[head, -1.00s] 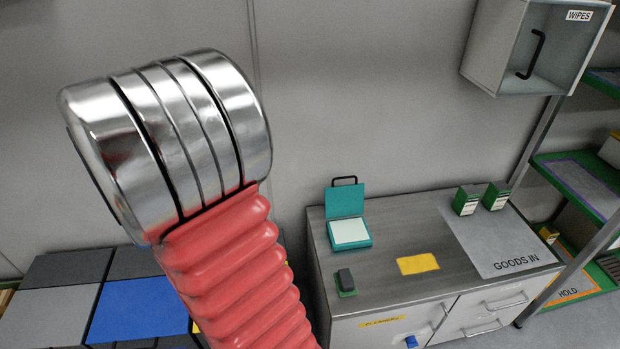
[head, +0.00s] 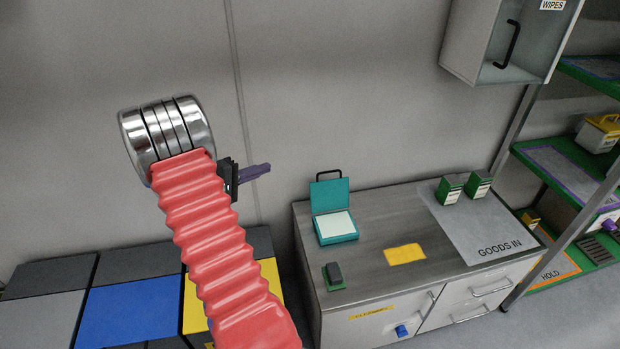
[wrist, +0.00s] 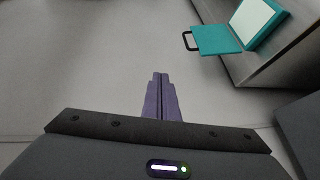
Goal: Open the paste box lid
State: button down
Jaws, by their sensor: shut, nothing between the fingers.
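The paste box appears to be the teal box (head: 336,230) on the grey counter; I see no label on it. Its lid (head: 329,195) stands up at the back edge, with a black handle (head: 329,174) at the top, and a pale inside shows. In the wrist view the lid (wrist: 216,40) and handle (wrist: 187,41) are at the upper right. My gripper (head: 264,169) has purple fingers, shut and empty, in the air left of the box and apart from it. The fingers also show in the wrist view (wrist: 160,78), pointing up the picture.
The counter (head: 385,274) also holds a dark block on a green base (head: 334,276), a yellow cloth-like patch (head: 404,254) and two green-and-white boxes (head: 465,186). A WIPES cabinet (head: 500,45) hangs above right. Shelves stand at the right. Low coloured bins (head: 130,308) are at the left.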

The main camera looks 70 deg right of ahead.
jog(key=s+d+f+n+t+h, duration=0.1)
jog(key=s+d+f+h, duration=0.2)
jog(key=d+f, duration=0.7)
notch_tip(320, 180, down, 4)
jog(key=shift+s+n, duration=0.4)
jog(key=shift+d, duration=0.1)
jog(key=s+d, duration=0.6)
jog(key=shift+s+d, duration=0.25)
jog(key=shift+d, duration=0.1)
dwell(0.4)
jog(key=shift+s, duration=0.15)
